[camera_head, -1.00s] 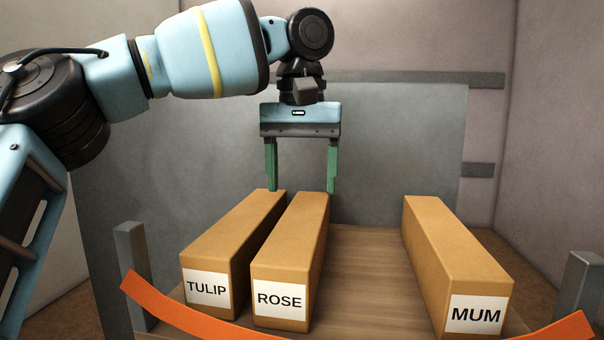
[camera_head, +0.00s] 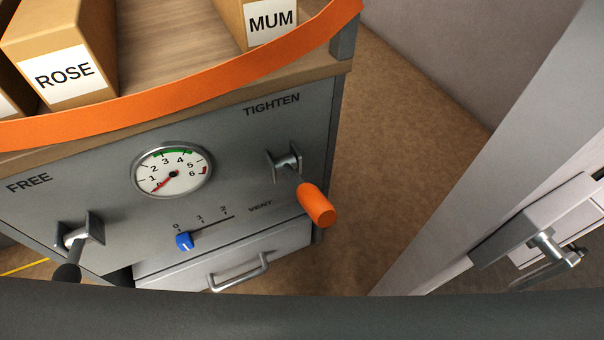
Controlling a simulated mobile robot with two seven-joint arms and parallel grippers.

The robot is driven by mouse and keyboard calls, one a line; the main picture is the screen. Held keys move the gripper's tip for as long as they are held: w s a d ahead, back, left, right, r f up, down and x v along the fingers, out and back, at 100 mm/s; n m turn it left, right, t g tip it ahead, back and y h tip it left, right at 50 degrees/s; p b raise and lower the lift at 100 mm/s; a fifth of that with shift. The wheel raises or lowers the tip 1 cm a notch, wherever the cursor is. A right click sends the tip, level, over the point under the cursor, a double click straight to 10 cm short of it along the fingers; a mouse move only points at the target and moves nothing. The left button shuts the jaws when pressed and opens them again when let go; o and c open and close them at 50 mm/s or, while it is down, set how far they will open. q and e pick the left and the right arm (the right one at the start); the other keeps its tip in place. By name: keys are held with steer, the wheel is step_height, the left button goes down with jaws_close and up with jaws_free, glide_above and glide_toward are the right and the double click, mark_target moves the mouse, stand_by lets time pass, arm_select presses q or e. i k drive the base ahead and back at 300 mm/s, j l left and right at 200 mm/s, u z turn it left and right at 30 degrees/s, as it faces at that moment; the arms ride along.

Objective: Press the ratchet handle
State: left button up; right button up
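The ratchet handle (camera_head: 317,204) with an orange grip sticks out from a pivot bracket below the word TIGHTEN, on the right of the grey front panel (camera_head: 110,190). Its grip points down and to the right. A second handle (camera_head: 67,272) with a dark grip hangs from a bracket below the word FREE at the left. The round gauge (camera_head: 172,170) between them has its red needle at the low end, near 0. Neither of my grippers is in view.
A blue slider (camera_head: 184,241) sits at 0 on the VENT scale. Below is a drawer (camera_head: 285,247) with a bar handle. An orange band (camera_head: 220,88) curves above the panel, before the ROSE (camera_head: 98,45) and MUM boxes. A pale door with a metal handle (camera_head: 545,240) stands right; brown floor lies between.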

mark_target(316, 205)
steer(key=k+l, duration=1.2)
steer(key=k, duration=0.05)
